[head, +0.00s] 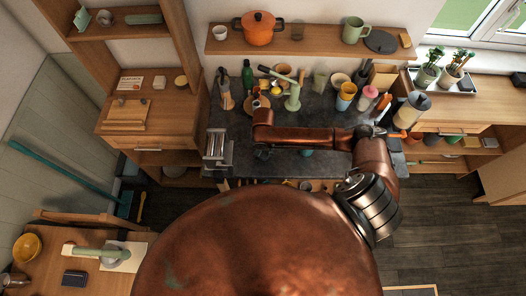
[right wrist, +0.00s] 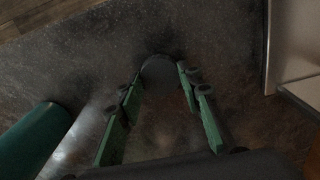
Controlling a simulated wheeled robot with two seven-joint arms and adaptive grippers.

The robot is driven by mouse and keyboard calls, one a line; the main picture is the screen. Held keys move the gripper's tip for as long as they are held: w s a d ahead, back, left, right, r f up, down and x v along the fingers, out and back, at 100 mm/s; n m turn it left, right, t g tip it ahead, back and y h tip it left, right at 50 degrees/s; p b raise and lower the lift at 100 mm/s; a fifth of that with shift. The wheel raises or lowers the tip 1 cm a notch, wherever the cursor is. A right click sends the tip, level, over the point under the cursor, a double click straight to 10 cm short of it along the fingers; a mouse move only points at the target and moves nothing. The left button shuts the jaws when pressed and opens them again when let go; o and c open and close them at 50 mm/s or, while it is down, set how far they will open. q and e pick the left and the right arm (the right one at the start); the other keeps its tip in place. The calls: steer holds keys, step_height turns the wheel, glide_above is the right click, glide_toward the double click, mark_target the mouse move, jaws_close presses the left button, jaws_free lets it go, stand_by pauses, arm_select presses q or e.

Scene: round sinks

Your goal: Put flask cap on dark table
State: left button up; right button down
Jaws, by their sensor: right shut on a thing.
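The flask cap looks like a dark, round piece (right wrist: 160,72) between my right fingertips in the right wrist view. My right gripper (right wrist: 160,82) has green fingers and is shut on it. The dark table (head: 238,133) is the grey-black counter top along the wall, and its speckled surface (right wrist: 90,55) lies below the cap. I cannot tell whether the cap touches it. In the head view my right gripper (head: 263,154) is small and dark, low over the table's front part, and the cap is not distinguishable there. My left gripper is not in view.
A metal rack-like item (head: 216,147) stands left of my gripper. A green cylinder (right wrist: 30,140) is close by in the right wrist view. A cream bottle (head: 411,110) stands at right.

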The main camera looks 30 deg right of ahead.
steer(key=shift+f, duration=0.1)
steer(key=c, duration=1.3)
jaws_free()
step_height(320, 180, up, 12)
steer(key=shift+a, duration=0.1)
